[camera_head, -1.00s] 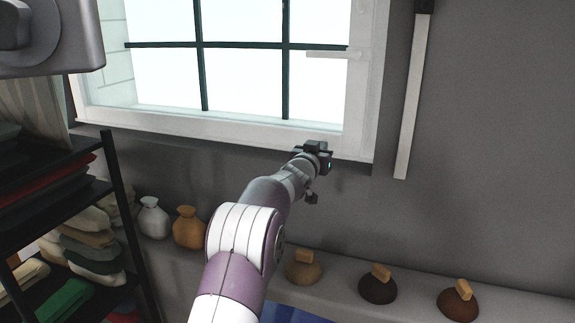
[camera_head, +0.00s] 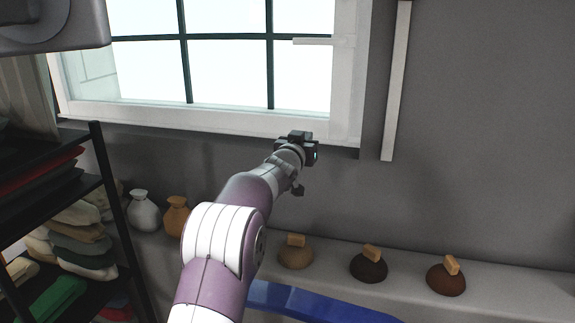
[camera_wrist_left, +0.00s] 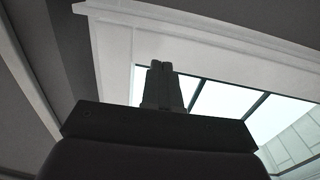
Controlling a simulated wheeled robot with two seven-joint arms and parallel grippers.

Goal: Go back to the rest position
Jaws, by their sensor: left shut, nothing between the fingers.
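My left gripper (camera_head: 297,137) is at the end of my raised purple and white arm, in front of the lower edge of the window (camera_head: 215,60). In the left wrist view its two fingers (camera_wrist_left: 161,68) stand together, shut, with nothing between them. Behind them are the white window frame and bright panes. In the head view the gripper holds nothing and appears apart from the window frame, though the exact gap is hard to tell. My right gripper is not in either view.
A dark shelf rack (camera_head: 112,190) with folded cloths stands at the left. A blue surface (camera_head: 320,303) shows at the bottom.

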